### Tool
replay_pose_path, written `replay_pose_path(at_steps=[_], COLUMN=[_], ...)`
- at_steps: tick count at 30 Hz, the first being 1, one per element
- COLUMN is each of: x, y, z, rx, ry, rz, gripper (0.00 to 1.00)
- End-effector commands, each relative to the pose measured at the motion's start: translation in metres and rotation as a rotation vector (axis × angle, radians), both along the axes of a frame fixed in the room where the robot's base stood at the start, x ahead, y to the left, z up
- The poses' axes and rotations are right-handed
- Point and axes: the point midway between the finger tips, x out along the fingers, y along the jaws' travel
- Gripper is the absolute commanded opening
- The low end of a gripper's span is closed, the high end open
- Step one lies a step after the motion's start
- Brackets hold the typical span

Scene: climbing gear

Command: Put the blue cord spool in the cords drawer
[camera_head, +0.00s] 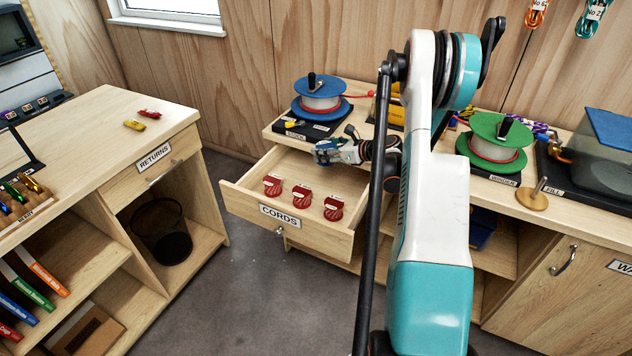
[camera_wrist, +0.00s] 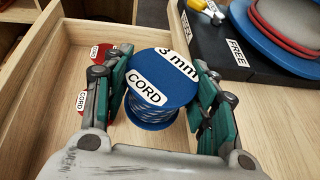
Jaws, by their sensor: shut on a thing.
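The blue cord spool (camera_wrist: 160,80), with white "3 mm" and "CORD" labels and dark patterned cord, is between the fingers of my gripper (camera_wrist: 163,68) in the wrist view. The fingers close on it from both sides. In the head view my gripper (camera_head: 325,152) is over the rear of the cords drawer (camera_head: 322,238), and the spool is barely distinguishable there. The drawer is pulled open and labelled "CORDS". Red spools (camera_head: 272,185) stand in it towards the front, with bare floor behind them. The spool's exact height above the drawer floor is unclear.
A large blue reel (camera_head: 320,92) stands on a black base on the counter just behind the drawer. A green reel (camera_head: 493,138) is further right. The returns counter (camera_head: 95,150) stands to the left, across a floor gap. My arm hides part of the counter right of the drawer.

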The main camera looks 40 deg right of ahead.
Motion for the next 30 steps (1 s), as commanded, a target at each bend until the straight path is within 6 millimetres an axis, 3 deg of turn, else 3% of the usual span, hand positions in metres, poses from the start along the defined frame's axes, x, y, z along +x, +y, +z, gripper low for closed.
replay_pose_path(at_steps=[18,24,30], x=[0.000,0.031,0.042], y=[0.000,0.008,0.010], z=[-0.139,-0.137,-0.135], rx=[0.000,-0.001,0.000], ry=[0.000,0.000,0.000], rz=[0.000,0.003,0.001], gripper=[0.27,0.27,0.27])
